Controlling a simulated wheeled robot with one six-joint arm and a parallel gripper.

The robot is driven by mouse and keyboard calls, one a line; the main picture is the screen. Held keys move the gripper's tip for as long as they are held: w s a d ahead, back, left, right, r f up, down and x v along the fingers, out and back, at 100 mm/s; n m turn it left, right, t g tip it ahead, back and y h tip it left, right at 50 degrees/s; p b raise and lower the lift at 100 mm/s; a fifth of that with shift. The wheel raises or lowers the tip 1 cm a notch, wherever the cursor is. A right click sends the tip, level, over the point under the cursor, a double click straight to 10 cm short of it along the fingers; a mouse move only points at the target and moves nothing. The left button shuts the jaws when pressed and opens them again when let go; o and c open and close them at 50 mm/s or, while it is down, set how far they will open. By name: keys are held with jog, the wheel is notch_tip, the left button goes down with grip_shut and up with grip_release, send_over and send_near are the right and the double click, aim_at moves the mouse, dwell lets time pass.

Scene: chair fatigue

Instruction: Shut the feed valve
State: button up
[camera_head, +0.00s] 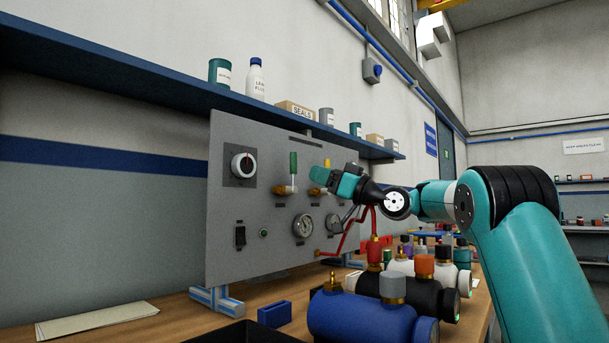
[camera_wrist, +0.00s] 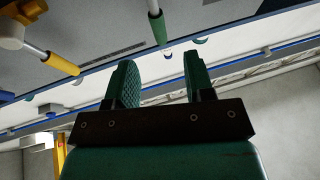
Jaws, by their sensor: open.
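Two lever valves with brass bodies sit side by side on the grey panel (camera_head: 235,225). One has a green handle (camera_head: 293,164) that points up; the other has a yellow handle (camera_head: 315,190), partly hidden behind my gripper. I cannot read which one is the feed valve. My gripper (camera_head: 322,175) is open in front of the panel, close to the yellow handle in the picture. In the wrist view, my gripper (camera_wrist: 157,62) has empty space between its fingers. The green handle (camera_wrist: 157,24) shows beyond the gap, and the yellow handle (camera_wrist: 62,64) is left of it, both apart from the fingers.
The panel also bears a dial knob (camera_head: 242,164), a pressure gauge (camera_head: 303,226), a switch (camera_head: 240,236) and a red pipe (camera_head: 345,240). Blue (camera_head: 350,315), black and white cylinders stand on the bench below my arm. A blue shelf (camera_head: 150,88) with bottles runs above the panel.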

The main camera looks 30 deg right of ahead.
jog(key=v, duration=0.2)
jog(key=shift+s+d+f, duration=0.15)
jog(key=shift+s, duration=0.15)
dwell(0.3)
